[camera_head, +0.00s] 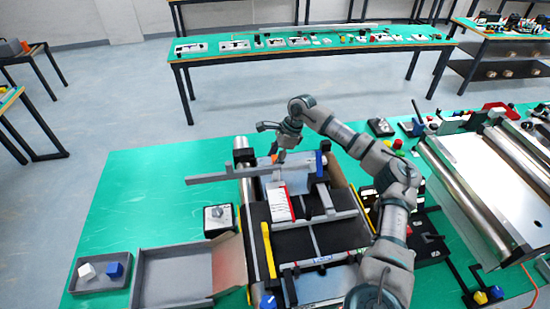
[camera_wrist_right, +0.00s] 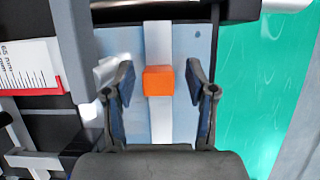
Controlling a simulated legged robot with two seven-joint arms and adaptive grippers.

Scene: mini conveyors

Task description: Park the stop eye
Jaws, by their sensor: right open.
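A small orange block (camera_wrist_right: 158,81), which may be the stop eye, sits on a pale strip (camera_wrist_right: 158,125) in the right wrist view. It also shows as a small orange spot (camera_head: 274,159) at the far end of the mini conveyor (camera_head: 317,239) in the head view. My right gripper (camera_head: 269,141) is over that end of the conveyor. In the wrist view its fingers (camera_wrist_right: 162,95) are open, one on each side of the block, with gaps between; I cannot tell the height difference. My left gripper is not in view.
A white scale card with a red edge (camera_head: 280,204) lies near the block. A long grey bar (camera_head: 210,177) crosses the conveyor's far end. A grey tray (camera_head: 105,286) with white and blue cubes stands at front left. The green table is clear at far left.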

